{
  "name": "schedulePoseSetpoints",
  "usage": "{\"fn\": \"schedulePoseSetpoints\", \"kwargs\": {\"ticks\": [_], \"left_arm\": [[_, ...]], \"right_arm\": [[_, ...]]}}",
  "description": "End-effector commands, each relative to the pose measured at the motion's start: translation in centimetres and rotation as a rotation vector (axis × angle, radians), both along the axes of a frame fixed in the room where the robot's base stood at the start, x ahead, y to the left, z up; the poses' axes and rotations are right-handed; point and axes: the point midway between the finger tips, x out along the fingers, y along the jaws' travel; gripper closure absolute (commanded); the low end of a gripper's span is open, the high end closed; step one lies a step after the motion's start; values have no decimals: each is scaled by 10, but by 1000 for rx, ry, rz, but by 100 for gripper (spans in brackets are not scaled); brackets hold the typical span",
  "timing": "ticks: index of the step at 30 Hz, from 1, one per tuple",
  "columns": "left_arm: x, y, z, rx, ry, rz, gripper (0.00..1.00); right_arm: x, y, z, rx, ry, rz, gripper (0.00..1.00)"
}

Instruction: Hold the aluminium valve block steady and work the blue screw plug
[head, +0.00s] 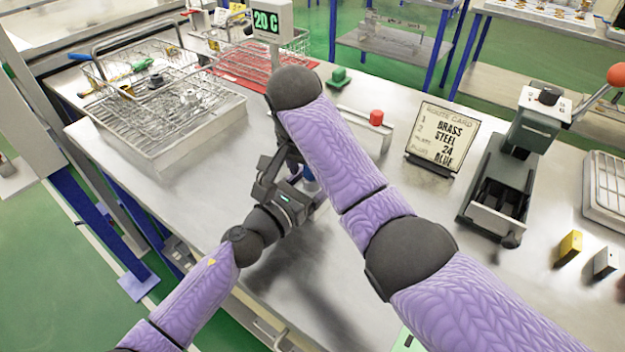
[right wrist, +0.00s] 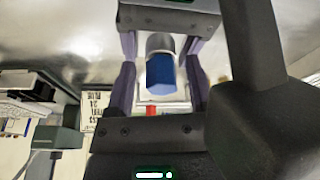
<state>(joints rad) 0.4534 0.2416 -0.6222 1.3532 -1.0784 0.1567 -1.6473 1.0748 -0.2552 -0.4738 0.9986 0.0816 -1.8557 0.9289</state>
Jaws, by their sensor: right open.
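The blue screw plug (right wrist: 161,74) hangs in the middle of the right wrist view, below a grey metal cylinder (right wrist: 160,42), perhaps part of the aluminium valve block. The rest of the block is hidden. My right gripper (right wrist: 161,62) is open, with a finger on each side of the plug and gaps between. In the head view a small part of the blue plug (head: 310,184) shows beside the dark gripper bodies. My left gripper (head: 303,203) comes in from the lower left and meets the right one there. Its fingers are mostly hidden, so its hold cannot be told.
A wire basket in a tray (head: 195,134) stands at the left. A red-topped button (head: 376,117), a route card (head: 442,139) and a green-grey fixture (head: 500,180) stand at the right. Yellow (head: 570,245) and grey blocks lie beyond. The bench front is clear.

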Motion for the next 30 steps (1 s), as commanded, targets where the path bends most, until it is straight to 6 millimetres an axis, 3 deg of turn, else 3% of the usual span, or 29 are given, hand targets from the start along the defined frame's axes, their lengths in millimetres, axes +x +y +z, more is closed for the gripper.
{"fn": "schedulePoseSetpoints", "kwargs": {"ticks": [3,10,16,23,26,30], "left_arm": [[0,0,-1,1,1,1,100],[0,0,0,1,1,1,100],[0,0,0,1,1,1,100],[0,0,0,1,1,1,100],[0,0,0,1,1,1,100],[0,0,0,0,1,1,100]], "right_arm": [[0,1,0,-1,1,-121,31],[1,2,0,2,0,-172,31],[3,5,1,-1,0,-566,31],[4,5,0,1,-1,-622,31],[4,5,0,1,-1,-621,46],[4,5,0,1,-1,-620,76]]}}
